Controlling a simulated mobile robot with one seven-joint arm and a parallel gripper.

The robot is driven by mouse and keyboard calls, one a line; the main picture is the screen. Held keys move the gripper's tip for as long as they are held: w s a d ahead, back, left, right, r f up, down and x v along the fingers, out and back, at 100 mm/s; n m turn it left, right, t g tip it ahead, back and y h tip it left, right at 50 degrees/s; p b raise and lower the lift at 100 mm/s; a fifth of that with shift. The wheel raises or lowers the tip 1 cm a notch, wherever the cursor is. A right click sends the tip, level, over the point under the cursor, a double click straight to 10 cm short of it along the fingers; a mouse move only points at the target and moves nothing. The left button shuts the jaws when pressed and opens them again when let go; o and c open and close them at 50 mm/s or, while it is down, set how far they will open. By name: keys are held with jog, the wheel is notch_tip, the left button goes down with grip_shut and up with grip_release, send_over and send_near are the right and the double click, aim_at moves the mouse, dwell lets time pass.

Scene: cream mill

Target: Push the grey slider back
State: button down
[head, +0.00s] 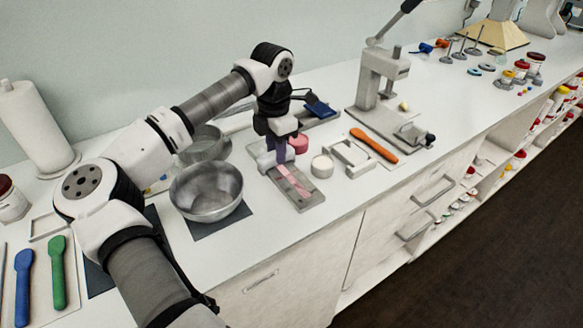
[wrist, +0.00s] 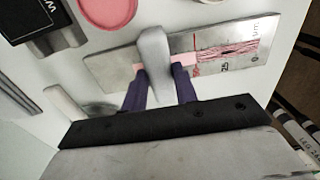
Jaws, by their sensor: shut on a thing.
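The grey slider (wrist: 154,55) is a pale upright block standing across a flat steel gauge block in the wrist view. The gauge block (wrist: 109,70) has a scale with "25" and "0" and a ragged pink streak (wrist: 230,53) of paste right of the slider. My gripper (wrist: 160,86) has purple fingers, one on each side of the slider, and is shut on it. In the head view my gripper (head: 271,158) is over the far left end of the gauge block (head: 309,199), and pink paste runs toward the near end. The slider is hidden there by my fingers.
A steel bowl (head: 206,191) stands close left of the gauge block. A white round container (head: 321,167), a pink-topped one (head: 299,143) and a white square frame (head: 351,159) stand to its right. A blue-topped device (head: 318,108) is behind. The counter's front edge is near.

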jog(key=shift+w+a, duration=0.55)
jog(key=shift+w, duration=0.25)
jog(key=shift+w+a, duration=0.5)
jog(key=shift+w, duration=0.25)
jog(key=c, duration=1.1)
grip_release()
jog(key=shift+r, duration=0.1)
notch_tip(320, 180, up, 14)
jog(key=shift+f+b, duration=0.15)
jog(key=shift+b, duration=0.8)
